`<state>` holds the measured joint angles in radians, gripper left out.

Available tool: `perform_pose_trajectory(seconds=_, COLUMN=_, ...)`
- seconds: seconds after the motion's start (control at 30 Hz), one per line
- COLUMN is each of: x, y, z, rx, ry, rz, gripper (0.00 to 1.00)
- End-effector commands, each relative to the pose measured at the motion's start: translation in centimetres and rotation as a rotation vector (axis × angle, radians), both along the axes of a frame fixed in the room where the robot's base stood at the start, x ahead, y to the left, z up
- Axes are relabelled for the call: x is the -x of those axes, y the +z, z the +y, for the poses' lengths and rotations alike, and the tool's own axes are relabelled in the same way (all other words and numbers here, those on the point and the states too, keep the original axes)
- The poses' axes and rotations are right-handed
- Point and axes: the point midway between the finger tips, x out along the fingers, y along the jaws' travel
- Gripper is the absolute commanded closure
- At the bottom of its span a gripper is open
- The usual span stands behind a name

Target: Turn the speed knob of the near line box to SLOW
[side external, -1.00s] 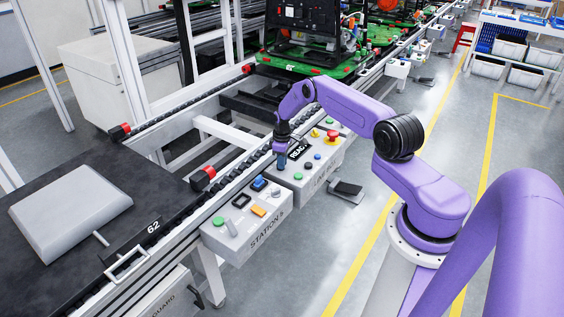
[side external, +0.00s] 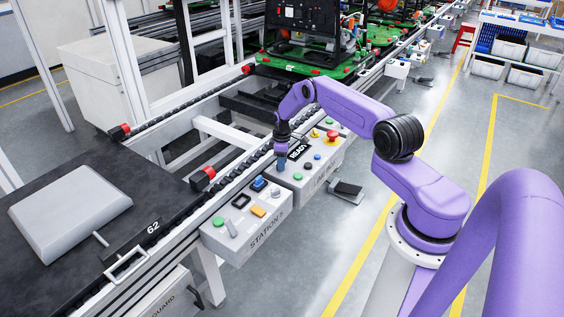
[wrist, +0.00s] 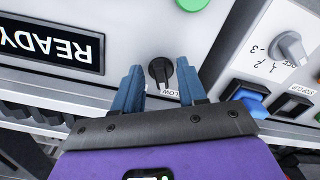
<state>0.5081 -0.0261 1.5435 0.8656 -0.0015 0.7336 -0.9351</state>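The line box (side external: 325,174) with the READY display is a light grey box at the conveyor's edge. In the wrist view, its black speed knob (wrist: 160,70) has a pale pointer line. A label beside it reads "LOW", its first part hidden. My gripper (wrist: 159,72) is open, with one blue finger on each side of the knob and visible gaps between. In the side view my gripper (side external: 282,158) points down over the left part of this box and hides the knob.
The READY display (wrist: 50,44) and a green button (wrist: 192,4) are close to the fingers. The STATION box (side external: 246,232) stands just nearer, with a grey knob (wrist: 290,46) and a blue rocker (wrist: 248,98). A red mushroom button (side external: 332,137) stands at the line box's far end.

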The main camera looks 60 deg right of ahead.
Motion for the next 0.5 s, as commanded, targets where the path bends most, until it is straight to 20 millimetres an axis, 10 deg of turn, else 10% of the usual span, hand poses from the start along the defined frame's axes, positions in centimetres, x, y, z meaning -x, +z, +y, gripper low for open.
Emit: perform_pose_trajectory(seconds=0.5, x=-0.1, y=2.1, z=0.0, rx=0.000, ry=-0.002, rz=-0.004, gripper=0.60)
